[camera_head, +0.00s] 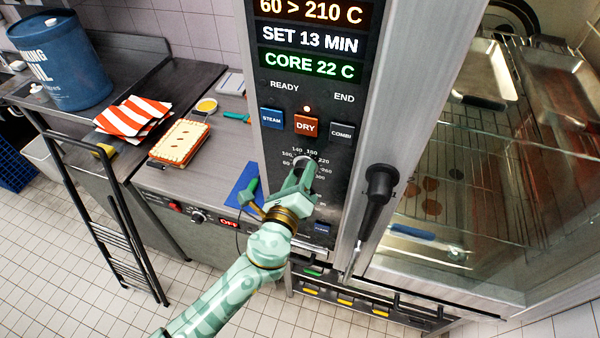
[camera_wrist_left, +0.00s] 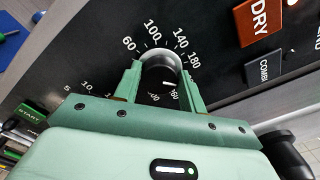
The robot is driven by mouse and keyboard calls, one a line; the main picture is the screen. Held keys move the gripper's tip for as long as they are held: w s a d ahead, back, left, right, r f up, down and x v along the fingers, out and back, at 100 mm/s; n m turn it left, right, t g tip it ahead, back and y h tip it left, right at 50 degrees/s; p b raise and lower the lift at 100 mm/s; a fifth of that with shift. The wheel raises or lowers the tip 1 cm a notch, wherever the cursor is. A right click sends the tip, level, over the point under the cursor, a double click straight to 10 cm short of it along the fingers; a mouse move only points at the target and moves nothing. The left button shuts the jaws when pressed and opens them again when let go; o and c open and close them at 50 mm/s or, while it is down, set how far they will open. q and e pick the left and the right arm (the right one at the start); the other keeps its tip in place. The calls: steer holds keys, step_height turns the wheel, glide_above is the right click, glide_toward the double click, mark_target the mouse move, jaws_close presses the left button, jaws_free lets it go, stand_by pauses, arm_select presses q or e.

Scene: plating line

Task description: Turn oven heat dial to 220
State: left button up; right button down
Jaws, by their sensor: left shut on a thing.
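The oven heat dial (camera_wrist_left: 160,66) is a round dark knob with a bright metal rim on the black panel. My left gripper (camera_wrist_left: 161,84) has one finger on each side of it and is shut on it. A white mark shows on the knob's lower right part; my right-hand finger hides part of the scale there. The numbers 60, 100, 140 and 180 are readable around it. In the head view my left gripper (camera_head: 300,176) covers most of the dial. The oven display (camera_head: 310,12) reads 60 > 210 C. My right gripper is not in view.
Steam, dry (camera_head: 306,125) and combi buttons sit just above the dial. The black oven door handle (camera_head: 377,195) stands out to the right, beside the glass door. A counter at left holds a pie (camera_head: 181,142), striped cloths (camera_head: 133,117) and a blue drum (camera_head: 60,60).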

arm_select(q)
steer(key=shift+m, duration=0.8)
steer(key=shift+f, duration=0.1)
steer(key=o, duration=1)
steer(key=shift+b+v, duration=1.45)
steer(key=shift+v, duration=6.75)
